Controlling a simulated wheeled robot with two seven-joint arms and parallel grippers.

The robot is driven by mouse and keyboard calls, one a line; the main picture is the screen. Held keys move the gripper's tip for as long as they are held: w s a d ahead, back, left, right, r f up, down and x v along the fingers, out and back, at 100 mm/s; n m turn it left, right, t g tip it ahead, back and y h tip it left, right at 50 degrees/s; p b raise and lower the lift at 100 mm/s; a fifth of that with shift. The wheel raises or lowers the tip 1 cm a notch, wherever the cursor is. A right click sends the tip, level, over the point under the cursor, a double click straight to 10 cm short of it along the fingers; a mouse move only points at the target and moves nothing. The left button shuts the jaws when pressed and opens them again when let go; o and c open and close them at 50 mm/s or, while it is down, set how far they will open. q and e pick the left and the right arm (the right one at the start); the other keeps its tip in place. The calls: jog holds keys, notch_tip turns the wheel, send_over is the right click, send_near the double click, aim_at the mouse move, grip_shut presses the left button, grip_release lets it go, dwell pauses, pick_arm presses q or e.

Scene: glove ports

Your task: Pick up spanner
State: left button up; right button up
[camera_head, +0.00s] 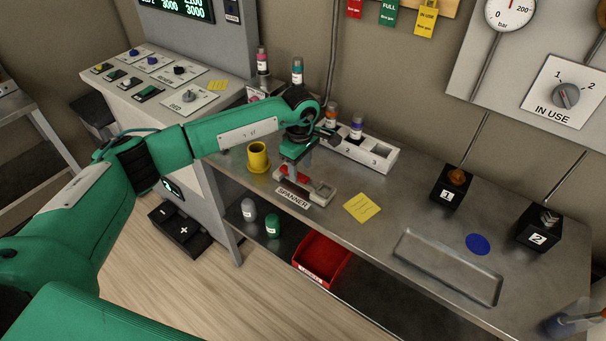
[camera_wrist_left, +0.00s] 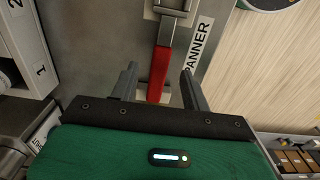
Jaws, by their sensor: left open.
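The spanner (camera_wrist_left: 160,65) has a red handle and a grey metal end, and lies in a holder on the metal bench behind a white SPANNER label (camera_head: 294,197). In the head view the spanner (camera_head: 291,174) is partly hidden by my left gripper (camera_head: 297,163), which points down over it. In the wrist view my left gripper (camera_wrist_left: 158,70) is open, with one finger on each side of the red handle. Gaps show between the fingers and the handle. I cannot tell the exact height of the fingertips. My right gripper is not in view.
A yellow cup (camera_head: 258,157) stands left of the holder. A white rack (camera_head: 368,152) with capped bottles is behind it. A yellow note (camera_head: 362,207) lies to the right, before a shallow tray recess (camera_head: 447,266). A red bin (camera_head: 322,258) sits on the lower shelf.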

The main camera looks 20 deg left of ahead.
pick_arm(q)
jog(key=shift+f, duration=1.1)
grip_shut()
jog(key=shift+r, duration=0.15)
